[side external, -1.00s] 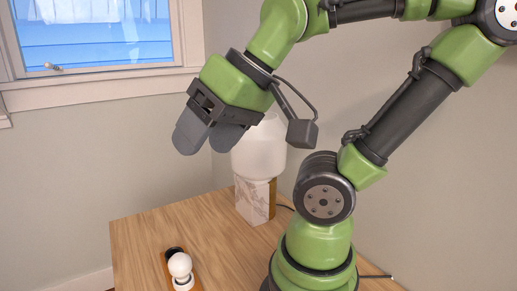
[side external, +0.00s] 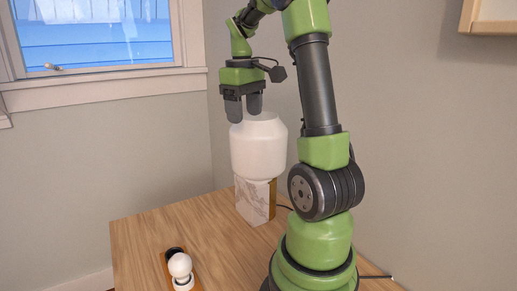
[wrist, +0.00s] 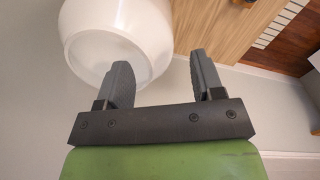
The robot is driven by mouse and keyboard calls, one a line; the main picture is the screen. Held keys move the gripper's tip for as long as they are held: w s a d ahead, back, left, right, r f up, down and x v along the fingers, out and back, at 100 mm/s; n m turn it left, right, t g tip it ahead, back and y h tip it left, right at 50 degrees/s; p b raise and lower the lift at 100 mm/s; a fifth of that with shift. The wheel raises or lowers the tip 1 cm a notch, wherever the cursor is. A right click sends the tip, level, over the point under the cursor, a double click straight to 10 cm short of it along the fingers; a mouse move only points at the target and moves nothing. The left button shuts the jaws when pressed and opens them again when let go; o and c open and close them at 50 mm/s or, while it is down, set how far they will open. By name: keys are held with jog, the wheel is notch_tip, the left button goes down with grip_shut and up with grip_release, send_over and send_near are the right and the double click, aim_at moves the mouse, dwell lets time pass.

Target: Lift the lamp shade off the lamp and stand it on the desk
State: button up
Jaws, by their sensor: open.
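The white lamp shade (side external: 258,150) sits on the lamp's marbled block base (side external: 253,202), which stands on the desk (side external: 150,225) near the wall. My gripper (side external: 245,118) is open, pointing down at the top of the shade, with its fingertips at about the height of the shade's upper rim. In the wrist view the shade (wrist: 115,35) is at the upper left. One finger of my gripper (wrist: 160,80) overlaps the shade's rim in that view and the other is to the right of the shade. I cannot tell whether either finger touches the shade.
A white bulb-shaped object (side external: 180,265) stands on a small wooden holder (side external: 173,253) with a dark round spot, at the desk's front. A dark cord runs behind the lamp. The desk's left part is clear. A wall shelf or cabinet edge (side external: 490,18) shows at upper right.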

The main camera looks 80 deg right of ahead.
aim_at(245, 126)
jog(key=f, duration=0.6)
jog(key=shift+w+d+f, duration=0.1)
jog(key=shift+d+f, duration=0.1)
jog(key=shift+d, duration=0.15)
grip_shut()
